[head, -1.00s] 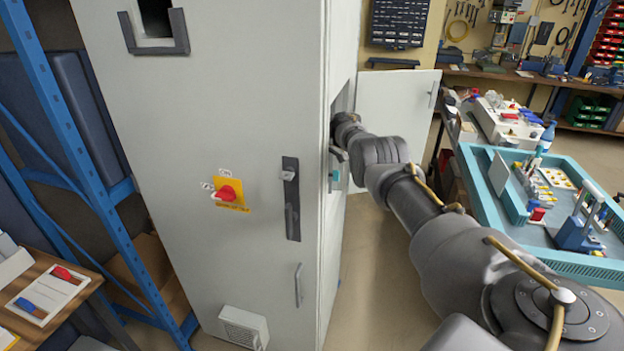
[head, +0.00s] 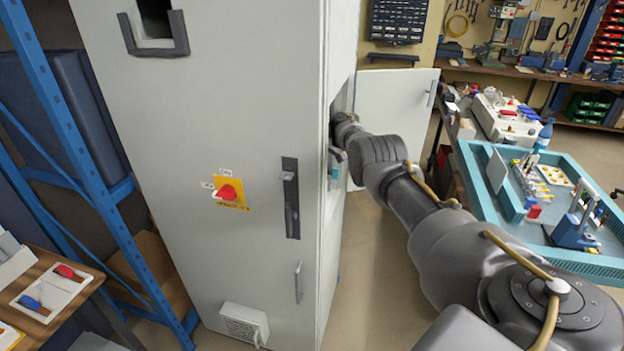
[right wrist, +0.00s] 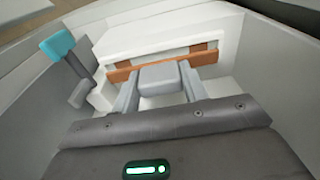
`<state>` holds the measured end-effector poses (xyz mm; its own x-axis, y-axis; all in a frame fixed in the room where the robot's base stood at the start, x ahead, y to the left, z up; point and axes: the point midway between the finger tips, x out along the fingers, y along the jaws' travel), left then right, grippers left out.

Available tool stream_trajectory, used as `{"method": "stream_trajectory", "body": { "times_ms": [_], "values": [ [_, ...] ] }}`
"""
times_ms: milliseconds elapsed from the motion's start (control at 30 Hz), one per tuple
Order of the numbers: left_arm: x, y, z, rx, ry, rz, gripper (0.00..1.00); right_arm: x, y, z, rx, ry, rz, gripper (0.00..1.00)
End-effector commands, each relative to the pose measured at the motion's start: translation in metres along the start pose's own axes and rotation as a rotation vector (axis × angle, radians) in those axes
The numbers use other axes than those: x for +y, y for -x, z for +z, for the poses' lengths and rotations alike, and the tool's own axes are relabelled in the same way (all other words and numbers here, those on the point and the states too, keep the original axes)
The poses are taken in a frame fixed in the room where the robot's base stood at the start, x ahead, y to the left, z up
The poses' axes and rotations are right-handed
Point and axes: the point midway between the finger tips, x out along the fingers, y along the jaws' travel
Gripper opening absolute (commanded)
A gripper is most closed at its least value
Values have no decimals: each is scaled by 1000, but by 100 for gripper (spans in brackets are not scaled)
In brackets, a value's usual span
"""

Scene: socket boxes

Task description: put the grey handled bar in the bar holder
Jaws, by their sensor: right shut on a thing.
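My right arm reaches into the side opening of the tall grey cabinet (head: 215,110), so the head view hides its gripper. In the right wrist view my right gripper (right wrist: 160,88) is shut on the grey block-like handle of the grey handled bar (right wrist: 160,77). A copper-coloured strip (right wrist: 205,57) shows on both sides of the handle, in front of a white stepped block (right wrist: 165,38). I cannot tell whether the strip belongs to the bar, or whether the white block is the bar holder. The contact between them is unclear. My left gripper is not in view.
A teal-tipped grey lever (right wrist: 62,55) stands left of the gripper inside the cabinet. Pale cabinet walls (right wrist: 270,75) close in around the gripper. The cabinet's side door (head: 392,125) is open. A teal-edged workbench (head: 575,262) stands at the right.

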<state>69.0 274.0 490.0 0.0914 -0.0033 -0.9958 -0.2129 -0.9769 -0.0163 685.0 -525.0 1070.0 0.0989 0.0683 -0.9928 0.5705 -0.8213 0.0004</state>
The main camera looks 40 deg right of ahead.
Motion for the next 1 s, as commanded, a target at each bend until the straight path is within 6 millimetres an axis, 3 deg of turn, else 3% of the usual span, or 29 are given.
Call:
{"method": "stream_trajectory", "body": {
  "times_ms": [200, 1000],
  "values": [
    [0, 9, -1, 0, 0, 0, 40, 0, 0, 0, 0, -1, 0, 23],
    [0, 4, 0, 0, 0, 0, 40, 0, -14, 1, 0, -1, 1, 23]
  ]
}}
